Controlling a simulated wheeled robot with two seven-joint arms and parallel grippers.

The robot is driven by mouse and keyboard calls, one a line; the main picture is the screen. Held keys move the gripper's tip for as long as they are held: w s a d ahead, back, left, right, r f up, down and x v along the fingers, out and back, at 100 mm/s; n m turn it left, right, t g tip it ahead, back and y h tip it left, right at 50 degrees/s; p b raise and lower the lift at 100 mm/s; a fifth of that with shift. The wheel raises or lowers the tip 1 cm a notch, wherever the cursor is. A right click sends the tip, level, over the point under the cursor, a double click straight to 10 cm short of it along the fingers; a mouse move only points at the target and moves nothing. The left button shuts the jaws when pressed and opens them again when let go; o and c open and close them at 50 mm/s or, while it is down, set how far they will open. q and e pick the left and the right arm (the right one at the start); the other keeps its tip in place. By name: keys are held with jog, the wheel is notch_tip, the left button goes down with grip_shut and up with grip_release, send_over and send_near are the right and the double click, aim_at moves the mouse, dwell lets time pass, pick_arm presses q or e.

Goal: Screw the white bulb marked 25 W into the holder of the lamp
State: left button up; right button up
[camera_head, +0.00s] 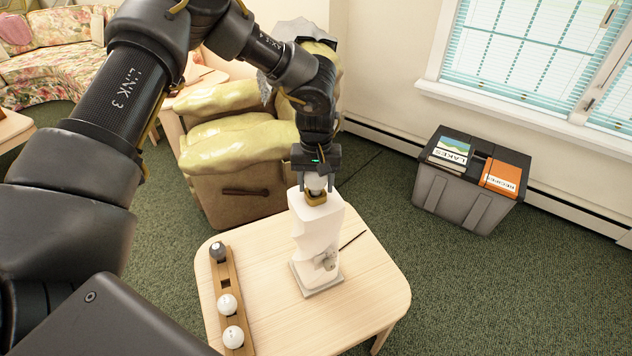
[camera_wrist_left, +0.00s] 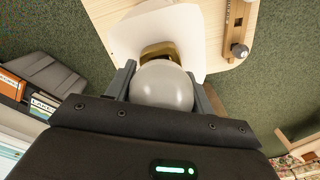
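The lamp is a white, blocky body (camera_head: 318,235) standing upright on a grey base on the small wooden table (camera_head: 371,293). Its brass holder (camera_head: 316,198) is on top and also shows in the left wrist view (camera_wrist_left: 158,50). My left gripper (camera_head: 316,183) points down over the holder. Its fingers (camera_wrist_left: 163,88) are closed around a round white bulb (camera_wrist_left: 162,86), whose lower end is at the holder. I cannot tell how deep the bulb sits, and no marking on it is readable. My right gripper is not in view.
A wooden rack (camera_head: 232,276) on the table holds a dark bulb (camera_head: 218,251) and two white bulbs (camera_head: 227,304) (camera_head: 233,337), with an empty place between. A thin dark stick (camera_head: 352,240) lies right of the lamp. An armchair (camera_head: 238,150) and grey bin (camera_head: 459,190) stand beyond.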

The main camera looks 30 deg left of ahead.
pick_arm(q)
jog(key=o, duration=0.5)
jog(key=shift+r, duration=0.45)
notch_tip(320, 180, up, 6)
jog(key=shift+f, duration=0.25)
jog(key=shift+o, duration=0.2)
notch_tip(320, 180, up, 4)
jog(key=p, duration=0.5)
jog(key=shift+r, duration=0.2)
